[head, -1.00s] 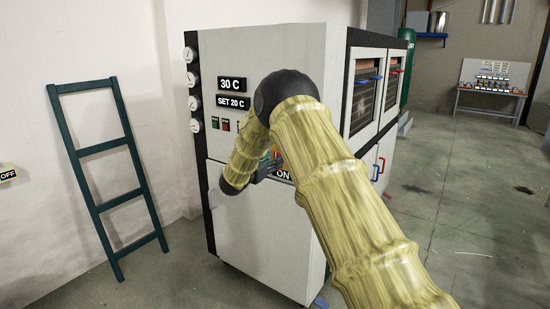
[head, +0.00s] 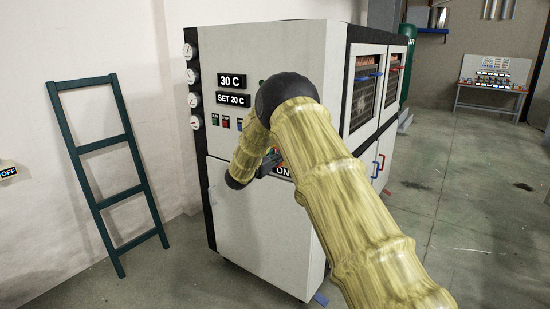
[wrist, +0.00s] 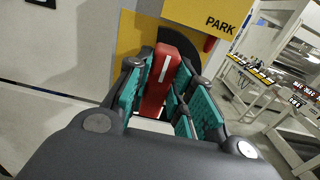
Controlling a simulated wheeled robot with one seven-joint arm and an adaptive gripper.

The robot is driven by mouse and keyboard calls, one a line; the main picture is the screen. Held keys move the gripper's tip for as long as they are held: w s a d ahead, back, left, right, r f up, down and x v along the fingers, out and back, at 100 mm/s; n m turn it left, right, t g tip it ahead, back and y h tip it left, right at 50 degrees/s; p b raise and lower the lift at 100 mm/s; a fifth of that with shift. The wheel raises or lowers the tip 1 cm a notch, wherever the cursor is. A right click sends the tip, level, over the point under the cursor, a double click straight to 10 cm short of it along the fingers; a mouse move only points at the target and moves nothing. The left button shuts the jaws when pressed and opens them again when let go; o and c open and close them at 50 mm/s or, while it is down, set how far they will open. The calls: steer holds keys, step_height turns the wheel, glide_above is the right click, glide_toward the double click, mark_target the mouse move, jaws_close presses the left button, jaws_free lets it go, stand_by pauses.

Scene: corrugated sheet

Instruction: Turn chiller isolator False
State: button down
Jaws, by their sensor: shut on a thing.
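The isolator's red handle (wrist: 160,82), with a white line along it, stands in front of a black disc (wrist: 181,43) on a yellow plate (wrist: 128,42) in the wrist view. My gripper (wrist: 168,64) is shut on the handle, with teal finger pads on both sides of it. In the head view, my gripper (head: 270,164) is at the front panel of the white chiller cabinet (head: 262,228). My arm hides most of the isolator there. An ON label (head: 283,171) shows just below the gripper. A PARK label (wrist: 221,24) shows in the wrist view.
The cabinet carries a 30 C display (head: 231,80), a SET 20 C display (head: 233,99), small buttons (head: 226,122) and gauges at its left edge. A dark green ladder (head: 110,170) leans on the left wall. The floor at right (head: 460,215) is mostly clear.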

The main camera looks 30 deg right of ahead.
steer(key=shift+f+n+b, duration=0.15)
steer(key=shift+n+b, duration=0.15)
steer(key=shift+b, duration=0.25)
steer(key=shift+w+a+f+n+b, duration=0.15)
steer(key=shift+n+b, duration=1)
steer(key=shift+n, duration=1.7)
steer(key=shift+w+f+n+b, duration=0.25)
steer(key=shift+n+b, duration=0.9)
steer(key=shift+n, duration=1.75)
steer(key=shift+w+a+f+n+b, duration=0.15)
steer(key=shift+n+b, duration=1)
steer(key=shift+n, duration=1.7)
steer(key=c, duration=1.2)
jaws_free()
steer(key=shift+w, duration=0.1)
steer(key=shift+c, duration=0.2)
